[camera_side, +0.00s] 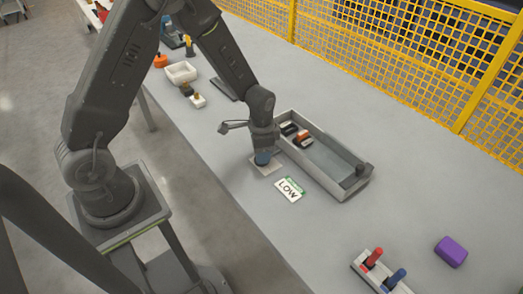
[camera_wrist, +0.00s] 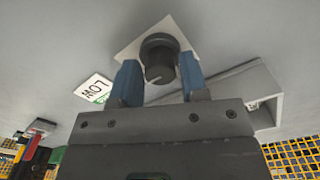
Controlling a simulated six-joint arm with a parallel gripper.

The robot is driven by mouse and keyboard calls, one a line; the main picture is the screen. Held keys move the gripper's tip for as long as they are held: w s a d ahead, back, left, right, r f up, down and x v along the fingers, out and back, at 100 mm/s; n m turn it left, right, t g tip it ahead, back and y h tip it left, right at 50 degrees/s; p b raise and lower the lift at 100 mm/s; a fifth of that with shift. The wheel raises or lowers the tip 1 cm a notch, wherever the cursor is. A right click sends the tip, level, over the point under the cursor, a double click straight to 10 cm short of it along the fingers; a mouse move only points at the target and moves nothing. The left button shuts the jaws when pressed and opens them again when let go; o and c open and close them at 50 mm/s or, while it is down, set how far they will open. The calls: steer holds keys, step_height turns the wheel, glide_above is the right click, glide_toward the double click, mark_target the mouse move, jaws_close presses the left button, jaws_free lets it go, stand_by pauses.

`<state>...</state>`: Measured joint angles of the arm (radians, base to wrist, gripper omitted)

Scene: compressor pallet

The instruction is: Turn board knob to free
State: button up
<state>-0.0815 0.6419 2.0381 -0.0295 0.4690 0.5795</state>
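A dark round knob (camera_wrist: 160,60) sits on a pale square plate (camera_wrist: 150,28) in the wrist view. My gripper (camera_wrist: 158,66) has its two blue fingers apart, one on each side of the knob. A small gap seems to show between the knob and the fingers; firm contact is not visible. In the side view my gripper (camera_side: 263,158) points down at the plate (camera_side: 268,169) on the table, and hides the knob. A white card reading LOW (camera_side: 289,189), with a green strip, lies beside the plate; the card also shows in the wrist view (camera_wrist: 95,88).
A long grey tray (camera_side: 350,190) with dark and orange parts lies close behind my gripper. A rack with red (camera_side: 375,256) and blue (camera_side: 396,278) handles and a purple block (camera_side: 451,251) are at the lower right. A white bin (camera_side: 181,73) stands farther back. Yellow fence (camera_side: 400,55) borders the table.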

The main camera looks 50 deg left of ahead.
steer(key=c, duration=0.6)
steer(key=shift+n, duration=0.3)
steer(key=n, duration=0.3)
steer(key=shift+n, duration=0.3)
steer(key=n, duration=0.4)
steer(key=shift+n, duration=0.3)
steer(key=n, duration=0.9)
steer(key=o, duration=0.9)
